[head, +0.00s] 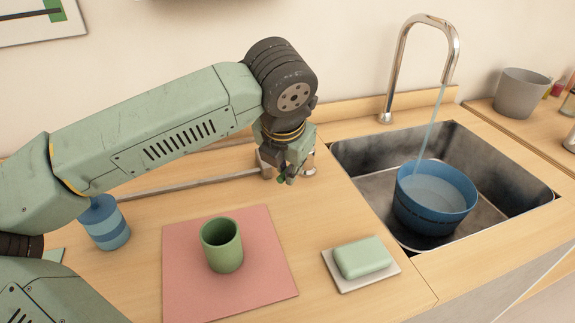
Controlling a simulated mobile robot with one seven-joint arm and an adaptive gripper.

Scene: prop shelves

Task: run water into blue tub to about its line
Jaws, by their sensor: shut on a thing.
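The blue tub (436,215) stands upright in the metal sink. A thin stream of water (431,122) falls from the curved chrome faucet (402,50) into it. Pale water (436,188) covers the tub's inside below the rim. A dark broken line runs around the outside wall; I cannot tell exactly how the water level compares with it. My gripper (284,176) points down at the counter left of the sink, shut on a small metal tap handle (309,170) that it mostly hides.
The sink (490,216) is sunk into the wooden counter. A green cup (222,246) stands on a pink mat (180,285). A green soap bar (363,257) lies on a white dish (347,286). A grey pot (521,94) stands at back right.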

